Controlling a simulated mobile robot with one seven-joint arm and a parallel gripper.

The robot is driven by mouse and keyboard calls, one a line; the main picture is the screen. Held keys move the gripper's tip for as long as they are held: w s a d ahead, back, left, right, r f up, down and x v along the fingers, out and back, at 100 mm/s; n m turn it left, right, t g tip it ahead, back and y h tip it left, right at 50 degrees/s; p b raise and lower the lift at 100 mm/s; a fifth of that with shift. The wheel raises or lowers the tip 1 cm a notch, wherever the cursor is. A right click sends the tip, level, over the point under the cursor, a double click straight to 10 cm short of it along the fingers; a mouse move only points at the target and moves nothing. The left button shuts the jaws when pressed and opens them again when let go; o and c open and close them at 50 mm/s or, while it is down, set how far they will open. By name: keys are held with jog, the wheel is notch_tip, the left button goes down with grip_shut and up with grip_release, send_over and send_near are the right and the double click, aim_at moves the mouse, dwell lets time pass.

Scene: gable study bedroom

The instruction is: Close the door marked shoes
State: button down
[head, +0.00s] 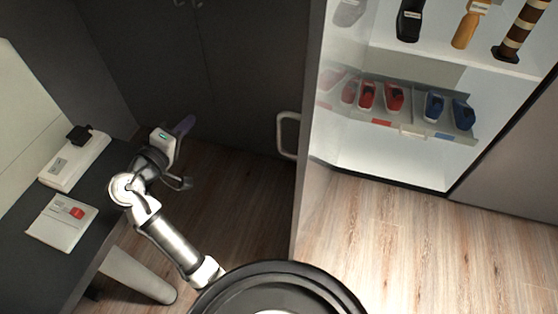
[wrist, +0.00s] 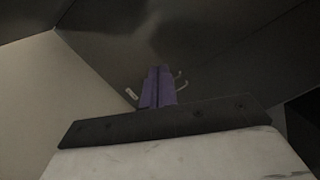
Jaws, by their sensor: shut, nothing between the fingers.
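The cabinet door (head: 312,150) stands open, swung out towards me. I see it nearly edge-on, with its glossy inner face to the right. A pale bar handle (head: 288,135) sticks out from its left, outer side. No shoes label is readable on it, but shoes show on the shelves of the open cabinet (head: 420,150) to its right. In the wrist view my gripper (wrist: 158,88) is shut and empty; the door is not recognisable there.
A dark desk (head: 75,265) at left carries a white box-like item (head: 72,160) and a white booklet (head: 62,222). Dark closed cupboard fronts (head: 240,60) stand behind my gripper. Wooden floor (head: 400,240) is clear to the right of the door.

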jog(key=s+d+f+m+g+h, duration=0.2)
jog(key=s+d+f+g+h, duration=0.2)
jog(key=d+g+h, duration=0.15)
jog(key=s+d+f+m+g+h, duration=0.3)
jog(key=s+d+g+h, duration=0.15)
jog(key=d, duration=0.25)
jog(key=w+d+p, duration=0.1)
jog(key=d+p, duration=0.2)
jog(key=d, duration=1)
jog(key=shift+f+p, duration=0.2)
jog(key=shift+p, duration=0.1)
jog(key=shift+d, duration=0.2)
